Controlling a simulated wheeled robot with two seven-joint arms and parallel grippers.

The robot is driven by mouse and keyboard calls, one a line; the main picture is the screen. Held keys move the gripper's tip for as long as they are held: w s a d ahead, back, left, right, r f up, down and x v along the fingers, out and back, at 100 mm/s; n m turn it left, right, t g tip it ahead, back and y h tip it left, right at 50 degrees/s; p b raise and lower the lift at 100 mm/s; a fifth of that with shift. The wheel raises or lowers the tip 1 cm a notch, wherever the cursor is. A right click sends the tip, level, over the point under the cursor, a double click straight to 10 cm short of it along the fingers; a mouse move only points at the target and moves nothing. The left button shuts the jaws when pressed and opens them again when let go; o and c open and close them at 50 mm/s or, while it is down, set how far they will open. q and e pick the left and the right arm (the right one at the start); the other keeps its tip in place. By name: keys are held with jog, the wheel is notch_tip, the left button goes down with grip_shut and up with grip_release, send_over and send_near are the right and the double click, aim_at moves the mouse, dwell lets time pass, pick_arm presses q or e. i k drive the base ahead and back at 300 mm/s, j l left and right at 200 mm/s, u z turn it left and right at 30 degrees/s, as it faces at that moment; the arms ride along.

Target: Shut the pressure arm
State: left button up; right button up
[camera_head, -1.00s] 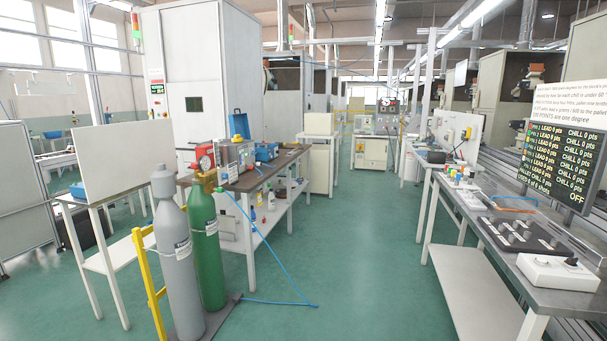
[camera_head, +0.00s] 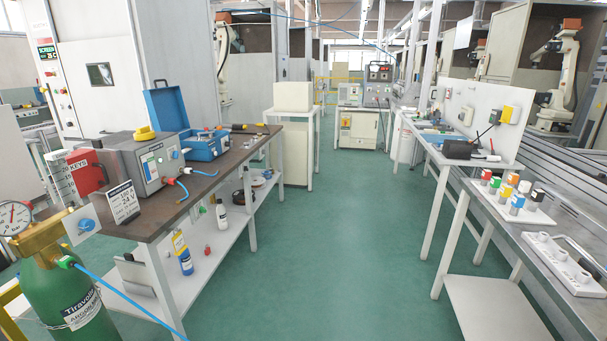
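I cannot make out a pressure arm in the head view. A grey control cabinet (camera_head: 363,128) with gauges on its upper panel stands at the far end of the aisle. Neither of my grippers shows in the view, so their state is hidden.
A brown-topped bench (camera_head: 165,215) on the left carries a grey machine (camera_head: 140,160) and an open blue case (camera_head: 205,145). A green gas cylinder (camera_head: 70,300) stands at front left, its blue hose crossing low. A grey bench (camera_head: 555,225) lines the right. The green floor (camera_head: 335,240) between is clear.

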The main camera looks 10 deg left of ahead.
aim_at(210, 134)
jog(key=i, duration=0.6)
jog(key=i+u, duration=0.15)
jog(key=i, duration=0.4)
jog(key=i+l, duration=0.15)
jog(key=i, duration=0.4)
jog(key=i+l+u, duration=0.1)
jog(key=i, duration=0.5)
jog(key=i+l, duration=0.1)
jog(key=i, duration=0.45)
jog(key=i+l+u, duration=0.15)
jog(key=i, duration=0.45)
